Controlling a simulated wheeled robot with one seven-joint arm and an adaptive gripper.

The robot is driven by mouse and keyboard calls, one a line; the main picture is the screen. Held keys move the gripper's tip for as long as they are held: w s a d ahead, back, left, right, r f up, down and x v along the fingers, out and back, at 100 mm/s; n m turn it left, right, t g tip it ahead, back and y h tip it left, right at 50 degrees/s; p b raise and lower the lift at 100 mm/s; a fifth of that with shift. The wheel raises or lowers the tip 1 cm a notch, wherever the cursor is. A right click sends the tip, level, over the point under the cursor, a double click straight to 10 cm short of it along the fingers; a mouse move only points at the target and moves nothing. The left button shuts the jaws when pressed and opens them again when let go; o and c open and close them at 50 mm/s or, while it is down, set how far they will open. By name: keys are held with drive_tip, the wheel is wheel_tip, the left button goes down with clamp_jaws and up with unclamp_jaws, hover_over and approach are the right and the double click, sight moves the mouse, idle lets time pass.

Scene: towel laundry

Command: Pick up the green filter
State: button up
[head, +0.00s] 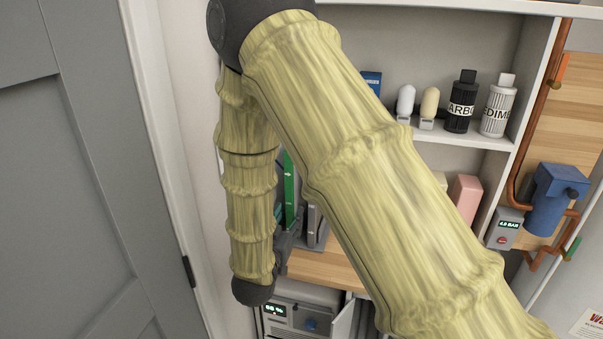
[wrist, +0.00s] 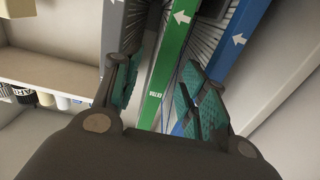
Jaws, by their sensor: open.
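The green filter (wrist: 170,70) is a tall flat panel with a green edge, a white arrow and white lettering. In the wrist view it stands between the two fingers of my gripper (wrist: 157,75), which is open with teal pads on either side. I cannot tell whether a pad touches it. In the head view the green filter (head: 290,190) shows as a narrow upright strip between my arm links, its lower part hidden. My gripper (head: 283,235) is beside it there, mostly hidden by my arm.
A blue-edged filter (wrist: 232,40) stands close right of the green one, and a grey-edged filter (wrist: 118,30) close left. A shelf (head: 470,138) holds a black bottle (head: 461,103) and a white bottle (head: 497,107). A grey door (head: 70,180) stands at left.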

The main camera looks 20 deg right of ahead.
sight(290, 212)
drive_tip(key=x, duration=0.3)
drive_tip(key=shift+w+d+f+p, duration=0.1)
drive_tip(key=shift+w+f+p, duration=0.05)
drive_tip(key=shift+w+p, duration=0.15)
drive_tip(key=shift+w+d+r+p, duration=0.25)
drive_tip(key=shift+w+r+p, duration=0.05)
drive_tip(key=shift+p, duration=0.2)
drive_tip(key=shift+p+x, duration=0.85)
drive_tip(key=shift+x, duration=1.15)
drive_tip(key=shift+f, duration=0.15)
drive_tip(key=shift+w, duration=0.1)
clamp_jaws()
